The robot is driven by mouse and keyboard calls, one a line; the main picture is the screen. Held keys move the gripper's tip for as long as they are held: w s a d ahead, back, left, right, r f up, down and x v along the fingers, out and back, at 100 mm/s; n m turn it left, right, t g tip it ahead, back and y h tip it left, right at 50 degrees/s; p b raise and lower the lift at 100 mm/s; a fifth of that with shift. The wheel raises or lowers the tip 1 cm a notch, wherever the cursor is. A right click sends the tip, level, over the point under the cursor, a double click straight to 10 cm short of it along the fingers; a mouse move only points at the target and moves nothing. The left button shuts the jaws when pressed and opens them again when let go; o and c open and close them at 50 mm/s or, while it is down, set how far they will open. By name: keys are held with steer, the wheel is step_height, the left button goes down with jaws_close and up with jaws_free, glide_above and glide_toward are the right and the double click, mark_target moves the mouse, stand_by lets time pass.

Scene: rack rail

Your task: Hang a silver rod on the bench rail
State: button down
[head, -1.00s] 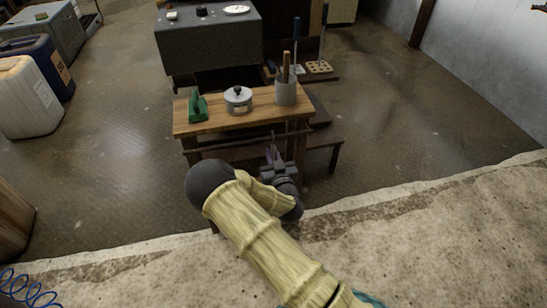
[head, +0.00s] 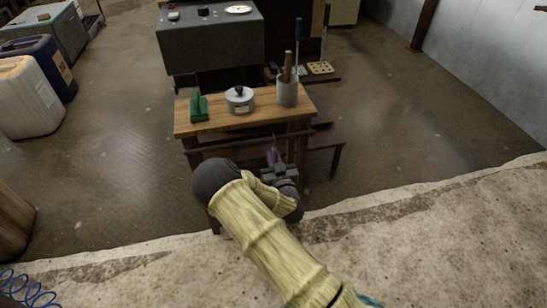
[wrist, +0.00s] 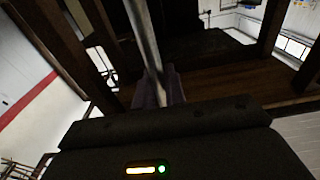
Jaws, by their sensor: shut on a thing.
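My gripper (head: 273,157) is low in front of the wooden bench (head: 215,119), at the right part of its front side. In the wrist view its dark fingers (wrist: 160,90) are shut on a silver rod (wrist: 143,38), which runs up and away from them. The rod is hard to make out in the head view. The bench rail (head: 235,143) is a dark bar along the bench's front, below the top. I cannot tell whether the rod touches it.
On the bench stand a green object (head: 199,107), a lidded silver pot (head: 240,100) and a grey cup (head: 287,93) with a wooden handle in it. A dark grey cabinet (head: 210,45) stands behind. A pale rough ledge (head: 420,245) lies in front. Open floor is to the left and right.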

steer(key=shift+f, duration=0.15)
steer(key=c, duration=1.4)
jaws_free()
steer(key=shift+o, duration=0.2)
steer(key=p+v, duration=0.3)
steer(key=v, duration=1.4)
steer(key=shift+s+p, duration=0.25)
steer(key=shift+p, duration=0.15)
steer(key=shift+f, duration=0.1)
